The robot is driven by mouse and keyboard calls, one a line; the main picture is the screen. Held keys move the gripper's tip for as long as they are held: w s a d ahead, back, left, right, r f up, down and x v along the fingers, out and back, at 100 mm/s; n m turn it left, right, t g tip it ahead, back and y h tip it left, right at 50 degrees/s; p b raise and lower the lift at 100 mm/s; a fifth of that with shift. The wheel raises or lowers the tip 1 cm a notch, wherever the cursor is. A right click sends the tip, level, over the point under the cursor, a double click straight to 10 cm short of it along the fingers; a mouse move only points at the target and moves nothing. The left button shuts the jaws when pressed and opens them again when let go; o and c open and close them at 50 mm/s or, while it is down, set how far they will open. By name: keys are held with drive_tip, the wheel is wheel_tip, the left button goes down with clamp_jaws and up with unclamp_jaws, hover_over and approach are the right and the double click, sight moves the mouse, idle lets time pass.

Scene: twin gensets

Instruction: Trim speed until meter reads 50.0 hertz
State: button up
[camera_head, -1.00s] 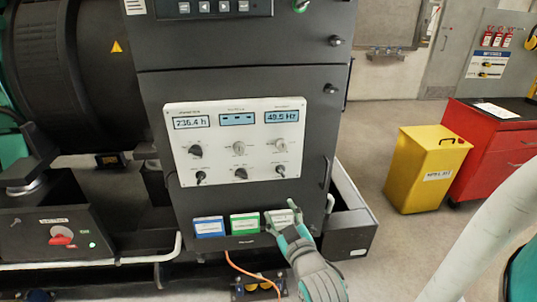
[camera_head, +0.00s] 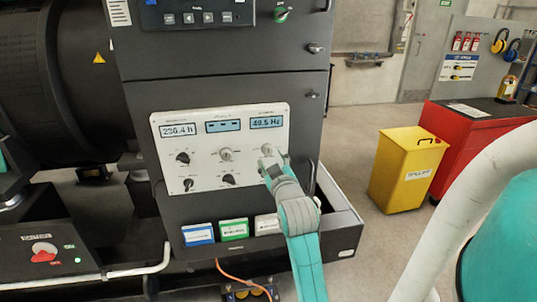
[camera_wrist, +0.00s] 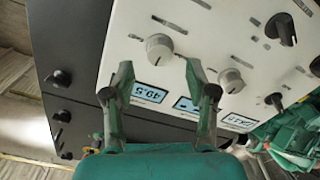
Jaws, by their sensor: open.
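The frequency meter (camera_head: 267,122) at the upper right of the white control panel (camera_head: 205,148) reads 49.5 Hz. It also shows, turned around, in the wrist view (camera_wrist: 150,92). In the wrist view my gripper (camera_wrist: 158,70) is open and empty. A round light-grey knob (camera_wrist: 160,48) sits just beyond and between its fingertips. I cannot tell whether the fingers touch it. A second grey knob (camera_wrist: 231,80) is to the right.
Other dark knobs (camera_head: 183,158) share the panel. Blue, green and white labelled boxes (camera_head: 233,229) sit below it. An open drawer-like tray (camera_head: 340,225) juts out at right. A yellow bin (camera_head: 405,168) and red cabinet (camera_head: 478,135) stand beyond clear floor.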

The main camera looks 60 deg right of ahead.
sight(269, 152)
drive_tip(key=shift+x, duration=2.15)
clamp_jaws()
